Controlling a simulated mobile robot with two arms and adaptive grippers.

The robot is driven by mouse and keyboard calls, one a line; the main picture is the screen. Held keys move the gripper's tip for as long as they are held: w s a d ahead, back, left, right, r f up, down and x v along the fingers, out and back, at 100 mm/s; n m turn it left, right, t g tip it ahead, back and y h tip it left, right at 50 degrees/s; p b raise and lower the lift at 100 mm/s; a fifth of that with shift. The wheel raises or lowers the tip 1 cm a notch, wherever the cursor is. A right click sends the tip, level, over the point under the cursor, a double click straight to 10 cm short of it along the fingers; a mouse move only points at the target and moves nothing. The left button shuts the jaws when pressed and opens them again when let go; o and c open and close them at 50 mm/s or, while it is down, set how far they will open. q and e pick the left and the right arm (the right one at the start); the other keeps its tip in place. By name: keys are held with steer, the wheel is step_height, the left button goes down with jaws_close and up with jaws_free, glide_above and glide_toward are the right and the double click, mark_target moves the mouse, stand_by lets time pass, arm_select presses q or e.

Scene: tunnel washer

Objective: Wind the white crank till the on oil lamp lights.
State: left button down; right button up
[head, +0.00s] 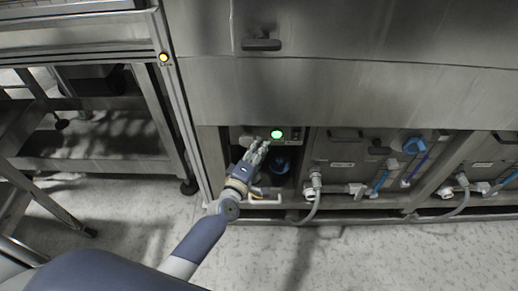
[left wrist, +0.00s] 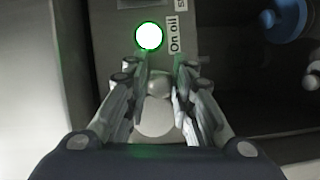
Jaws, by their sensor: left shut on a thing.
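The on oil lamp (head: 277,134) glows green on the grey panel low in the machine. In the left wrist view the lamp (left wrist: 149,36) is bright white-green, beside its "On oil" label (left wrist: 174,35). The pale white crank (left wrist: 155,117) lies just below the lamp, with its rounded end between my fingers. My left gripper (left wrist: 165,64) is shut on the crank, and its fingers pick up a green glow. In the head view the left gripper (head: 262,147) reaches the panel just left of and below the lamp and hides the crank. My right gripper is in neither view.
A dark recess with a blue round part (head: 280,164) lies below the panel. Hoses, valves and a blue knob (head: 414,146) are to the right. A metal frame with a yellow light (head: 163,57) stands at left.

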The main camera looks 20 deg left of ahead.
arm_select(q)
steer(key=shift+s+f, duration=0.25)
steer(key=shift+f, duration=0.25)
stand_by(0.3)
steer(key=c, duration=1.5)
jaws_free()
steer(key=shift+w, duration=0.15)
steer(key=shift+r, duration=0.2)
steer(key=s, duration=0.4)
steer(key=s+a, duration=0.1)
steer(key=s, duration=0.7)
steer(key=shift+a+r, duration=0.2)
steer(key=shift+r, duration=0.15)
